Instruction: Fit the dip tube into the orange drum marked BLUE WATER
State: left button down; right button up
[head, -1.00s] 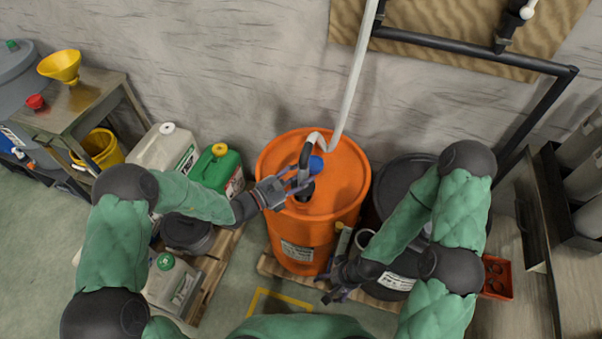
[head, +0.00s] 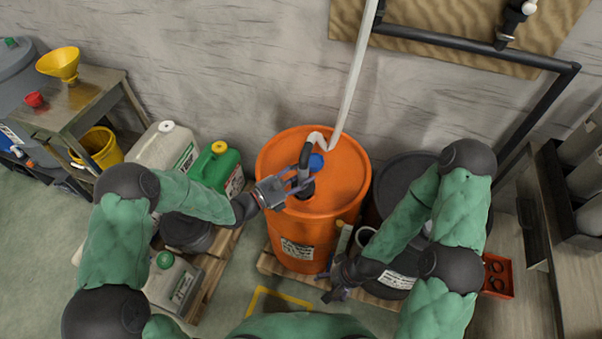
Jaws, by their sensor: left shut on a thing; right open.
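The orange drum (head: 343,190) stands upright at the centre, a white label on its front too small to read. The dip tube's dark bent head (head: 306,155) stands over the drum's top, joined to a white hose (head: 352,85) from above. My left gripper (head: 297,188) is shut on the dip tube just above the drum lid. The tube's lower part is hidden by the gripper, so I cannot tell how deep it sits. A blue cap (head: 316,162) shows beside the tube. My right gripper (head: 335,294) is open and empty, low in front of the drums.
A black drum (head: 392,185) stands close on the right, partly behind my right arm. Green (head: 217,168) and white (head: 163,148) jerrycans stand on a pallet at left. An orange-red bin (head: 497,275) is at right. Black pipework (head: 470,50) runs along the wall.

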aim_at(298, 183)
pick_arm(q)
jog(key=shift+f+b, duration=1.05)
jog(key=shift+f, duration=0.6)
jog(key=c, duration=0.6)
grip_release()
jog(key=shift+f, duration=0.1)
jog(key=v, duration=1.2)
